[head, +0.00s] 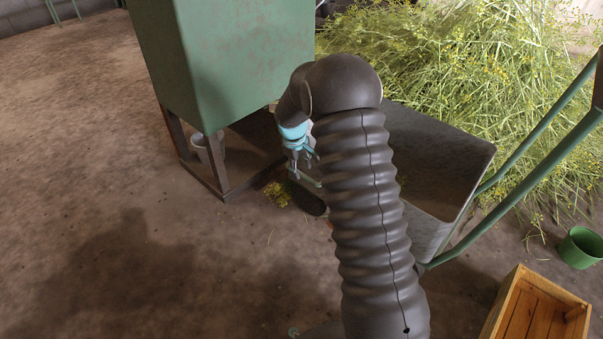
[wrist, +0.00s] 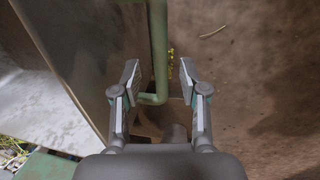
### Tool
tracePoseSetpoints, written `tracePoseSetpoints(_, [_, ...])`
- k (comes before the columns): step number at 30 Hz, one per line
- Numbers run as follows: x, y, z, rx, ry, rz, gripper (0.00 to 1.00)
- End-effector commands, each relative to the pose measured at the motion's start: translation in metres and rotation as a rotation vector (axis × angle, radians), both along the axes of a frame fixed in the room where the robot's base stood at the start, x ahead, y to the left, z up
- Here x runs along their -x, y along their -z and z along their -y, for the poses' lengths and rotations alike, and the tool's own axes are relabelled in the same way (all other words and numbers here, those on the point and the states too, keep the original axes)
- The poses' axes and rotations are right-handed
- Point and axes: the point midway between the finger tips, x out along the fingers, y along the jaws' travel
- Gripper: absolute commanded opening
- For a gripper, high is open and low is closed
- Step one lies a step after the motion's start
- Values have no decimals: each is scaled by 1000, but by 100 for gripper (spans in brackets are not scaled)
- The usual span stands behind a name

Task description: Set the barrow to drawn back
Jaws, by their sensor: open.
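The barrow (head: 440,160) has a grey metal tray and long green handles that rise to the right in the head view. My arm hides part of the tray. My gripper (head: 303,162) points down beside the tray's left end, near the green stand. In the wrist view my gripper (wrist: 159,80) is open, with a finger on each side of a green tube (wrist: 158,45). The tube bends left at its lower end. I cannot tell whether either finger touches it. The barrow's grey side (wrist: 40,100) fills the left of the wrist view.
A large green box on a dark frame (head: 230,60) stands close to my gripper's left, with a small bucket (head: 205,150) under it. Cut herbs (head: 460,50) pile behind the barrow. A wooden crate (head: 535,310) and green bucket (head: 580,247) are at right. Floor at left is clear.

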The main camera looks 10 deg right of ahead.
Motion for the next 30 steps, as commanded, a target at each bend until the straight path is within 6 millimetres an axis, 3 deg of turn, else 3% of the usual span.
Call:
tracePoseSetpoints(6, [-2,20,3,0,0,0,43])
tracePoseSetpoints(16, [-3,22,4,0,0,1,43])
tracePoseSetpoints(17, [-3,22,4,0,0,1,41])
tracePoseSetpoints(22, [-3,22,4,0,0,1,0])
tracePoseSetpoints(30, [-2,22,4,-1,0,1,0])
